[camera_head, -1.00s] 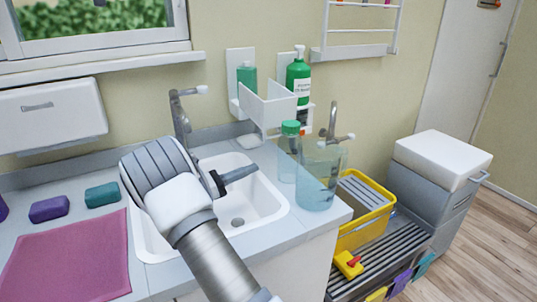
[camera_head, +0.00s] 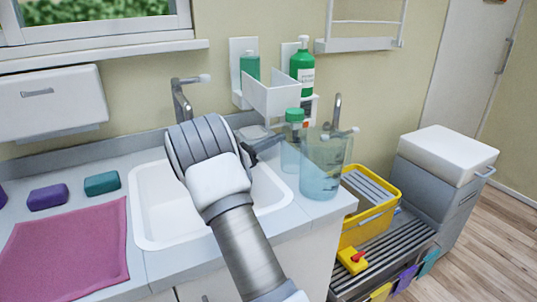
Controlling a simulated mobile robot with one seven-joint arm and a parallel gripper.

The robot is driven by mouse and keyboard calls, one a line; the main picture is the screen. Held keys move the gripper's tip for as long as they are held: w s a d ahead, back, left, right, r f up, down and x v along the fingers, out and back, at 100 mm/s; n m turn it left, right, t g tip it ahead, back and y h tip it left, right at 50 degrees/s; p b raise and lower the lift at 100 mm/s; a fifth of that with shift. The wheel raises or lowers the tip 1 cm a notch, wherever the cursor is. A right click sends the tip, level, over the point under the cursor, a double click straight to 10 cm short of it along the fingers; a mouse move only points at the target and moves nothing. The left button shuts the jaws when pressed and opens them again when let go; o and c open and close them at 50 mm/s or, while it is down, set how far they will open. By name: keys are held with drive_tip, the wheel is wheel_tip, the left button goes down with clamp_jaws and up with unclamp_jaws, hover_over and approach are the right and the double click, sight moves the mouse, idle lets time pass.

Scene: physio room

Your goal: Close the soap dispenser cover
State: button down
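A white soap dispenser (camera_head: 240,52) is fixed to the wall behind the sink, with a green bottle (camera_head: 249,69) in it. Its white box-like cover (camera_head: 270,98) is swung open, sticking forward and down from the wall over the back of the counter. My gripper (camera_head: 268,146) is above the right part of the sink, below the cover in the picture and apart from it. Its dark fingers point right; whether they are open is unclear, and I see nothing held. My wrist hides part of the sink.
A green pump bottle (camera_head: 301,72) stands in a wall holder to the right. A green-capped container (camera_head: 291,150) and a clear jug (camera_head: 322,170) stand close right of my gripper. Taps (camera_head: 181,100) rise at the back of the sink (camera_head: 157,195).

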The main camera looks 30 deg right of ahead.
drive_tip(key=shift+w+r, duration=0.1)
drive_tip(key=shift+r, duration=0.65)
drive_tip(key=shift+r, duration=0.1)
drive_tip(key=shift+s+r+n+p, duration=0.2)
drive_tip(key=shift+r+n+p, duration=0.2)
drive_tip(key=shift+p, duration=0.55)
